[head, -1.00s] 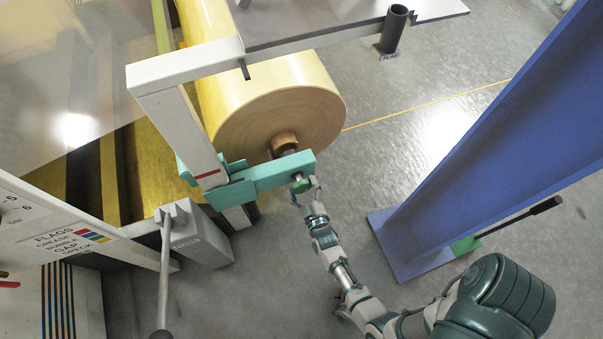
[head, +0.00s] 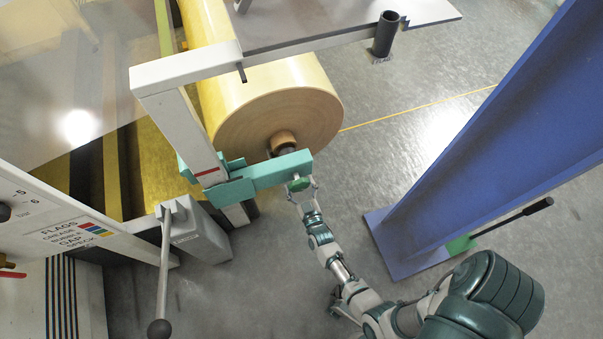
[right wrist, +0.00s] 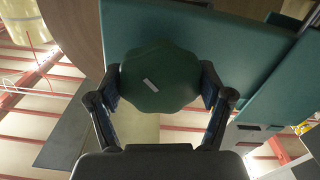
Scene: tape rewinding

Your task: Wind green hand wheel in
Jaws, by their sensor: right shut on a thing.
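The green hand wheel (head: 299,185) sits at the end of the teal arm bracket (head: 262,177), beside the yellow tape roll (head: 290,115). In the right wrist view the wheel (right wrist: 160,80) is a dark green scalloped knob with a small pale mark on its face. My right gripper (head: 303,194) is shut on the wheel. Its two fingers (right wrist: 160,90) press on the left and right sides of the rim in the right wrist view. The wheel's shaft is hidden behind it. My left gripper is not in view.
A white machine frame (head: 185,75) holds the bracket. A grey lever with a black knob (head: 160,329) stands at the lower left near a grey box (head: 200,235). A blue beam (head: 470,130) rises on the right. Grey floor (head: 280,270) lies open below.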

